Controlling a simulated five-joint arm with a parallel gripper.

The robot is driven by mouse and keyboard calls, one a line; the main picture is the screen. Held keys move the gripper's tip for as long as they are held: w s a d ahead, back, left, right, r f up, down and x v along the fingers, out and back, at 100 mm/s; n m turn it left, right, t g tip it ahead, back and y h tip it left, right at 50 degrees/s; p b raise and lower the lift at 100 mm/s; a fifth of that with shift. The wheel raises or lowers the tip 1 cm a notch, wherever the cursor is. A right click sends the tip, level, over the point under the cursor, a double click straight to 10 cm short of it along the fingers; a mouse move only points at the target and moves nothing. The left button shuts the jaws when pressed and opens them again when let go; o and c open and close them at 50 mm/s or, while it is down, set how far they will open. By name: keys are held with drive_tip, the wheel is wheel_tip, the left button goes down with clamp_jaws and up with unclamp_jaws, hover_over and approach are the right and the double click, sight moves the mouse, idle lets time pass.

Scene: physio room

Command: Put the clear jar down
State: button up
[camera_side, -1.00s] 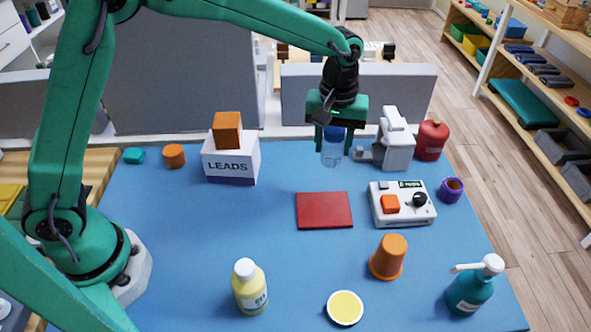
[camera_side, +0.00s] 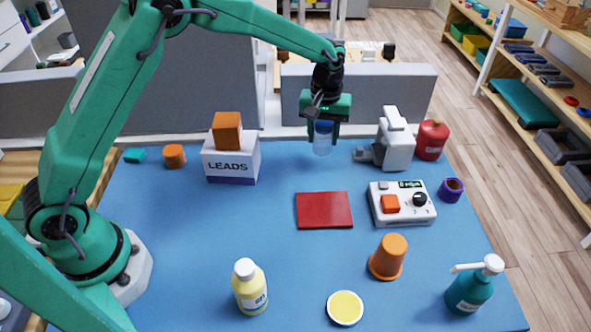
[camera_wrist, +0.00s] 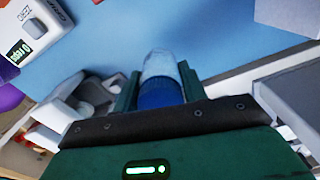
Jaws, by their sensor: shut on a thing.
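The clear jar (camera_side: 322,144) has a blue lid and hangs upright between the fingers of my gripper (camera_side: 322,132). My gripper is shut on it near the lid. In the wrist view the jar (camera_wrist: 161,67) sits between the two green fingers, its blue lid (camera_wrist: 161,95) nearest the palm. The jar is near the back of the blue table top (camera_side: 225,270), behind the red mat. Whether its base touches the table is hard to tell; it seems to be held above it.
To the jar's right stand a white-grey device (camera_side: 396,140) and a red container (camera_side: 432,140). A red mat (camera_side: 324,211) and a control box (camera_side: 402,204) lie in front. The LEADS box (camera_side: 230,166) carries an orange block (camera_side: 227,130) at left. Blue surface is clear between box and mat.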

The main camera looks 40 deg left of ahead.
sight(322, 146)
drive_tip(key=shift+f, duration=2)
drive_tip(key=shift+f, duration=0.1)
drive_tip(key=o, duration=1)
wheel_tip(322, 146, up, 12)
drive_tip(key=shift+r, duration=0.1)
